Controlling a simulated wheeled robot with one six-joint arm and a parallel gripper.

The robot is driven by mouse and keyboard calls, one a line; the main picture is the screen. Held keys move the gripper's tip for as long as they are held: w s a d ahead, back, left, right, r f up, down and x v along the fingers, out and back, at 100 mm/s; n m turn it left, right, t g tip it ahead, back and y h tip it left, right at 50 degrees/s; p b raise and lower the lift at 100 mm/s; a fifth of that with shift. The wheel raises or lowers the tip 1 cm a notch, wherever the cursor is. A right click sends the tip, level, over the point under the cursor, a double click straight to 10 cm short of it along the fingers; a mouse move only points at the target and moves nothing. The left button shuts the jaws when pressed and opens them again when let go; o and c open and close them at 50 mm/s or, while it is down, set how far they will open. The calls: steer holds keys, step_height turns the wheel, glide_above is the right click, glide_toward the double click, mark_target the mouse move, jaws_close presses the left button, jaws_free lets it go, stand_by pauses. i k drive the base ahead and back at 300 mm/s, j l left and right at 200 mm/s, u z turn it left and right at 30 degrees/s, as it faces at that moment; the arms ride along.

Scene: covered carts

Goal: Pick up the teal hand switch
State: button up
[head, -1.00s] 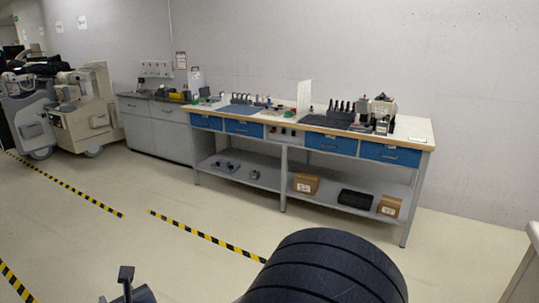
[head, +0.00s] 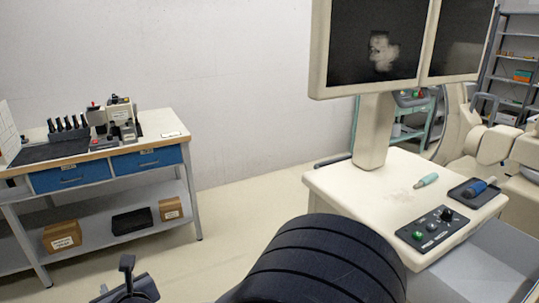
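A small teal hand switch (head: 427,180) lies on the cream top of a cart (head: 335,188), in front of the monitor post. It lies apart from the black tray to its right. My gripper does not show clearly. A dark ribbed part of my own arm fills the bottom middle of the head view, and a small dark part shows at the bottom left. Neither shows fingertips.
A black tray (head: 490,197) with a blue-handled item and a control panel (head: 433,228) share the cart top. Twin monitors (head: 372,45) rise above it. A workbench (head: 180,135) stands at left. Floor shows between bench and cart.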

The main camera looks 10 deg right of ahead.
mark_target(428, 180)
steer(key=i+z, duration=0.1)
steer(key=z, duration=0.35)
steer(key=i+j+z, duration=0.1)
steer(key=z, duration=0.4)
steer(key=i+j+z, duration=0.1)
steer(key=j+z, duration=0.15)
steer(key=z, duration=0.2)
steer(key=j+z, duration=0.15)
steer(key=z, duration=0.35)
steer(key=i+j+z, duration=0.2)
steer(key=j+z, duration=0.15)
steer(key=z, duration=0.15)
steer(key=i+j+z, duration=0.1)
steer(key=j+z, duration=0.85)
steer(key=i, duration=0.05)
